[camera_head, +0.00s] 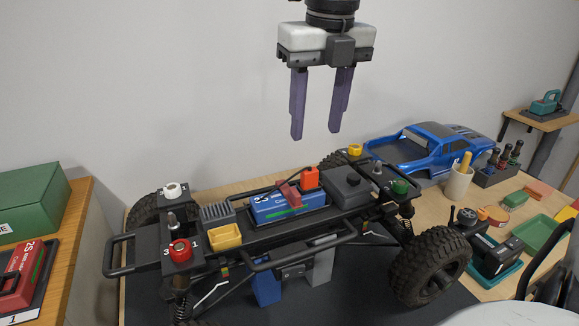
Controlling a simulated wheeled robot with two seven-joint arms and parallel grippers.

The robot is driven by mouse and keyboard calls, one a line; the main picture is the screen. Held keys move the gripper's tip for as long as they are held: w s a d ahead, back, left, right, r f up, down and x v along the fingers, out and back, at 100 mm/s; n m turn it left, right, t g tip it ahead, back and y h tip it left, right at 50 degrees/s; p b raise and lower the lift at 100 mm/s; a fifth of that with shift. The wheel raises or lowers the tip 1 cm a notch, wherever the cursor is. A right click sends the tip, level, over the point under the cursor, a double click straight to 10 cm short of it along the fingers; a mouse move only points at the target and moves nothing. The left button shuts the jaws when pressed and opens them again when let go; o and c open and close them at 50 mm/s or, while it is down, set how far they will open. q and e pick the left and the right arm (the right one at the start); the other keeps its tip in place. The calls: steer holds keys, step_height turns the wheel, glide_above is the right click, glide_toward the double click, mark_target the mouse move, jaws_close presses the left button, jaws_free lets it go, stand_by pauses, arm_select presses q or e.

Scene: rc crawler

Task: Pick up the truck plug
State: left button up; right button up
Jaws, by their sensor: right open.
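The truck chassis (350,225) stands on a dark mat with a blue battery (285,208) in its middle. Two plug-like pieces show there: a dark red one (289,194) on the battery and a bright orange-red one (310,177) just behind it. I cannot tell for sure which is the truck plug. My right gripper (317,136) is open and empty, pointing down, with its two purple fingers apart. In the picture it hangs above the plugs, clear of the truck. My left gripper is not in view.
A blue truck body (425,149) lies behind at the right, beside a cream cup (458,184). Green trays and small parts crowd the right side. Knobs rise from the chassis ends.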

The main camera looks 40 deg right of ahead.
glide_above(310, 170)
steer(key=s, duration=0.1)
step_height(310, 170, down, 4)
steer(key=shift+s+d+f, duration=0.1)
steer(key=f, duration=0.5)
steer(key=shift+w+p, duration=0.35)
steer(key=shift+w, duration=0.05)
steer(key=shift+w+f, duration=0.1)
steer(key=shift+f, duration=0.2)
steer(key=c, duration=1.1)
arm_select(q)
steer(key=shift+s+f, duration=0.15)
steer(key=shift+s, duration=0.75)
